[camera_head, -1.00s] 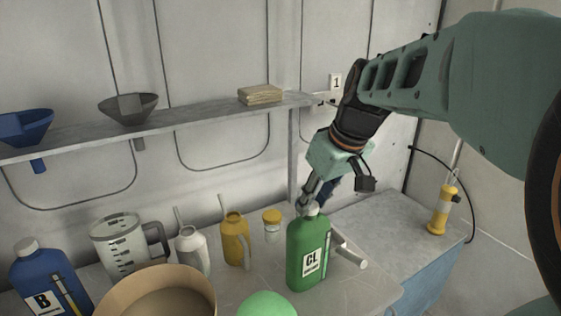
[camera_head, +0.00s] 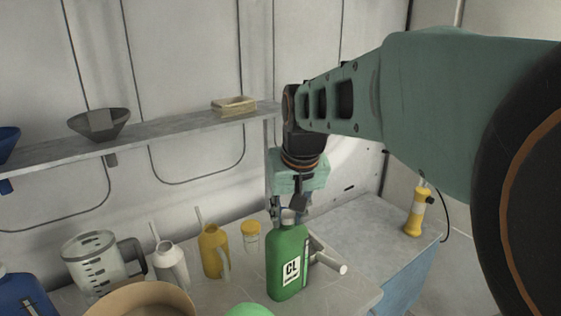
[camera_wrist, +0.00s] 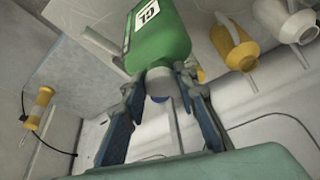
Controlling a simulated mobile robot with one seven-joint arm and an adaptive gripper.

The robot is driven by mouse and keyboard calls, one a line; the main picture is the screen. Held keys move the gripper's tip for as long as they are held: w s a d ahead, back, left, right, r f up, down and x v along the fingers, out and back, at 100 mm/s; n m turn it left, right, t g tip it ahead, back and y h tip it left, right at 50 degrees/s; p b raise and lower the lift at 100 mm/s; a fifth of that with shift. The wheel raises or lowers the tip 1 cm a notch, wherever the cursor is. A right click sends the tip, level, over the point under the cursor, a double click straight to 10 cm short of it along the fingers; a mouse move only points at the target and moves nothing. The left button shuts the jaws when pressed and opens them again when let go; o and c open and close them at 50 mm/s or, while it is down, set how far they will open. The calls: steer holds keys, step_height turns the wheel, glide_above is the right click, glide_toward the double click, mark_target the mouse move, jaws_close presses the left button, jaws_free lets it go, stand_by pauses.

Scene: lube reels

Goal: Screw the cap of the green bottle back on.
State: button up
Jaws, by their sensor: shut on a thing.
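The green bottle (camera_head: 287,268) with a "CL" label stands upright on the bench. It also shows in the wrist view (camera_wrist: 163,40), with its neck toward my gripper. My gripper (camera_head: 289,216) is above the bottle, pointing down at its neck. In the wrist view, my gripper's fingers (camera_wrist: 160,88) are on both sides of a pale grey cap (camera_wrist: 158,80) at the bottle's mouth, shut on it. The cap is in line with the neck; whether its thread has caught is hidden.
A pale cylinder (camera_head: 330,257) lies close right of the bottle. A yellow-lidded jar (camera_head: 251,238), yellow can (camera_head: 213,250), white can (camera_head: 171,262) and clear jug (camera_head: 97,259) stand left. A shelf (camera_head: 180,131) runs above. The right bench (camera_head: 350,225) is largely clear.

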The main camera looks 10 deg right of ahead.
steer(key=shift+s+a+r, duration=0.1)
steer(key=shift+s+r, duration=0.2)
steer(key=shift+r, duration=0.35)
steer(key=m, duration=0.2)
steer(key=m+h, duration=0.1)
steer(key=m, duration=0.1)
steer(key=shift+w+a+f+h+b, duration=0.1)
steer(key=shift+w+a+h+b, duration=0.1)
steer(key=shift+h+b, duration=0.1)
steer(key=shift+m, duration=0.5)
steer(key=shift+w+r, duration=0.1)
steer(key=shift+r, duration=0.15)
steer(key=shift+w, duration=0.1)
steer(key=m+h+b, duration=0.1)
steer(key=m, duration=0.1)
steer(key=shift+a+m+g, duration=0.15)
steer(key=shift+m+g, duration=0.15)
steer(key=shift+w+m+g+h, duration=0.15)
steer(key=shift+m+g+h, duration=0.25)
steer(key=shift+m, duration=1)
